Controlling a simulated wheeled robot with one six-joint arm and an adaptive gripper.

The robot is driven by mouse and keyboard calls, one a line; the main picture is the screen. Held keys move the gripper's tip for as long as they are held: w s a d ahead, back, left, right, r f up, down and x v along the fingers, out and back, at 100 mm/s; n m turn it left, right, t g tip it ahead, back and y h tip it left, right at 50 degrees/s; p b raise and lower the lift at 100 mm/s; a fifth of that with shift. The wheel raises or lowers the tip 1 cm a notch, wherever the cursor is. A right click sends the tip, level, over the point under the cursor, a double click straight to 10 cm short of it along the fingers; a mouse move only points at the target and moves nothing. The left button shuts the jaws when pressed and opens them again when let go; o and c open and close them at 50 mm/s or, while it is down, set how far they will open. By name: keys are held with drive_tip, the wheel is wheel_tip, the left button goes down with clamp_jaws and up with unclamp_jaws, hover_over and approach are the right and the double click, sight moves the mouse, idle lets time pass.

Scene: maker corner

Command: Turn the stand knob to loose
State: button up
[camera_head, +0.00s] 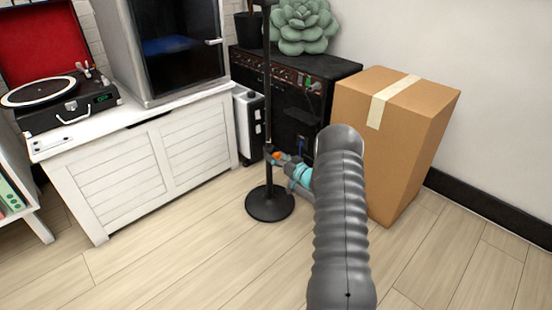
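A black stand with a thin upright pole (267,85) and a round base (270,205) is on the wooden floor near the middle. A small orange knob (277,155) shows on the right side of its pole, low down. My gripper (283,160) reaches the knob from the right, at the end of my grey arm. Its fingertips are at or very near the knob. They are too small and partly hidden to tell whether they touch it or how far they are apart. The knob's marking cannot be read.
A cardboard box (405,120) stands close on the right. A black amplifier (315,90) with a succulent (301,25) on it is behind the stand. A white cabinet (135,170) with a turntable (60,98) is on the left. The front floor (185,270) is clear.

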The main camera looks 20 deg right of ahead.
drive_tip(key=shift+d, duration=0.2)
drive_tip(key=shift+s+d, duration=0.2)
drive_tip(key=shift+s, duration=0.25)
drive_tip(key=v, duration=1.1)
drive_tip(key=shift+s+a, duration=0.1)
